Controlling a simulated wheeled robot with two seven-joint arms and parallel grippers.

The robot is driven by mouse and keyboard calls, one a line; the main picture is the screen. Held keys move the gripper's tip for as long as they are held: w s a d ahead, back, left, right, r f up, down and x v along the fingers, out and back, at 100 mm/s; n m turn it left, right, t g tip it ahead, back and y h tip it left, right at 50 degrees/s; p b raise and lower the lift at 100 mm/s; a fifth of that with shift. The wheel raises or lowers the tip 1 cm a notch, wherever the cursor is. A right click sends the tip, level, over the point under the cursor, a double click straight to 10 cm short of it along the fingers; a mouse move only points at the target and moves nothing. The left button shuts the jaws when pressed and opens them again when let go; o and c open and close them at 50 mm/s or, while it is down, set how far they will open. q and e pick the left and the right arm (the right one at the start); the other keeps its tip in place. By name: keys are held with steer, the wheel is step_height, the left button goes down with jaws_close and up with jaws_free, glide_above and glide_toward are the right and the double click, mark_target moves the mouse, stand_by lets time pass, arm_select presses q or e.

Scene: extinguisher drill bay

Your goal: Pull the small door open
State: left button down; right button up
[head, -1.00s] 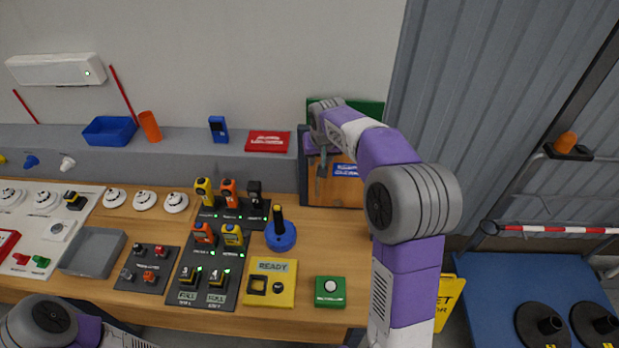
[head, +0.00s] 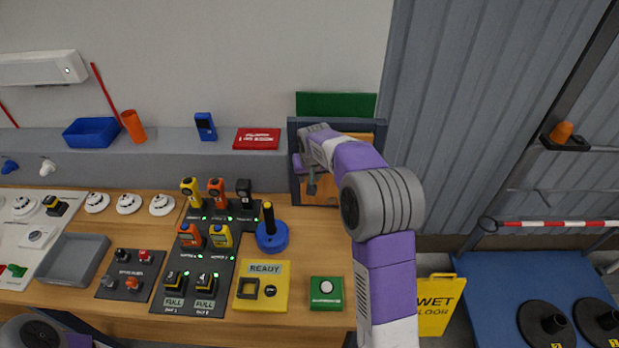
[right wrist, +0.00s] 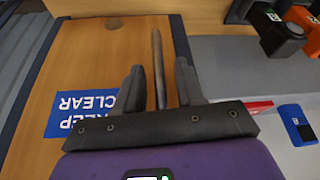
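The small door (head: 324,196) is a wooden panel in a dark frame at the back of the bench, partly hidden by my right arm. It also shows in the right wrist view (right wrist: 85,60), with a blue KEEP CLEAR sign (right wrist: 78,114) on it. A thin bar handle (right wrist: 157,65) stands out near one edge of the door. My right gripper (right wrist: 160,85) is open, its two fingers on either side of the handle, with a visible gap on each side. In the head view the right gripper (head: 311,182) is at the door's left side. My left gripper is out of view.
A grey ledge (head: 180,150) runs behind the bench, with a blue bin (head: 99,133) and a red box (head: 257,139). Several detectors and meters cover the bench to the left.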

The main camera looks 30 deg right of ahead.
steer(key=shift+w+d+f, duration=0.1)
steer(key=shift+w+f, duration=0.1)
steer(key=shift+f, duration=0.35)
jaws_close()
steer(key=shift+s, duration=0.1)
